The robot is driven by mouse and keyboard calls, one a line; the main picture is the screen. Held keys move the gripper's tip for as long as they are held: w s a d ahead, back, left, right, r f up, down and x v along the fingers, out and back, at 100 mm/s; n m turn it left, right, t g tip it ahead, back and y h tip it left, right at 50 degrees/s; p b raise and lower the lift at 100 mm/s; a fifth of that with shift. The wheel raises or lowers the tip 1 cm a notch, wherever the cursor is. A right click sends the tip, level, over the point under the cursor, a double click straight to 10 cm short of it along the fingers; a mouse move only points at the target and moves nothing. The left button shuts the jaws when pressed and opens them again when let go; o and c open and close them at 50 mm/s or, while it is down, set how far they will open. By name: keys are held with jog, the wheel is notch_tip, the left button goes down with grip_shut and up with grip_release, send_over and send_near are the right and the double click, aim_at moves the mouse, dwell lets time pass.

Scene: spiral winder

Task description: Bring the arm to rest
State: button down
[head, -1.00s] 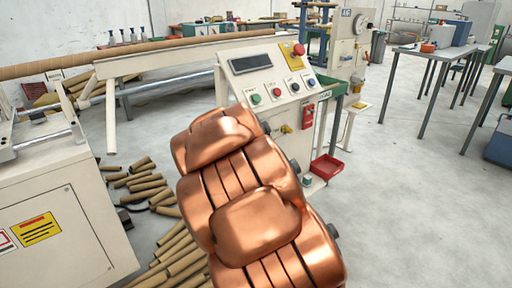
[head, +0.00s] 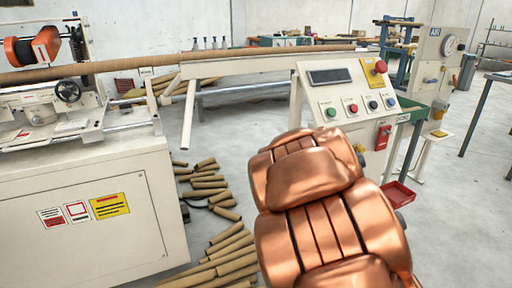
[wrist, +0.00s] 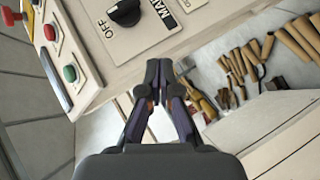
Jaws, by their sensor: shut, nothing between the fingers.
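My gripper (wrist: 158,85) shows in the wrist view with its dark fingers together at the tips and nothing between them. It is in front of the pale control box (wrist: 165,30), which has a black rotary switch (wrist: 124,12) and coloured buttons; I cannot tell the exact gap. In the head view my copper-coloured arm (head: 330,215) rises from the bottom right of centre, in front of the control panel (head: 345,95). The gripper itself is hidden there.
The winder's cream cabinet (head: 90,225) stands at the left, with a long brown tube (head: 200,62) above it. Cardboard tubes (head: 230,250) lie on the floor between cabinet and arm. A red tray (head: 397,196) is right of the arm. Open floor (head: 460,210) lies at the far right.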

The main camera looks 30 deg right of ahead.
jog(key=shift+a, duration=0.1)
jog(key=s+a+f+m+g+y, duration=0.2)
jog(key=s+a+f+g+y, duration=0.15)
jog(key=s+a, duration=0.45)
jog(key=s+a+f+m+g+y, duration=0.25)
jog(key=s+a+f+y, duration=0.2)
jog(key=a, duration=0.85)
jog(key=s+a+r+g+y, duration=0.1)
jog(key=s+a+g, duration=0.3)
jog(key=s, duration=0.5)
jog(key=s+a+g+y, duration=0.1)
jog(key=s+a+g, duration=0.2)
jog(key=s+a, duration=0.45)
jog(key=s+d+r+p, duration=0.1)
jog(key=r+p, duration=1.1)
jog(key=r, duration=0.1)
jog(key=s+r+t+p, duration=0.1)
jog(key=s+r+p, duration=0.1)
jog(key=r+p, duration=1)
jog(key=shift+d+r+m, duration=0.35)
jog(key=shift+d+r, duration=0.05)
jog(key=shift+r, duration=0.15)
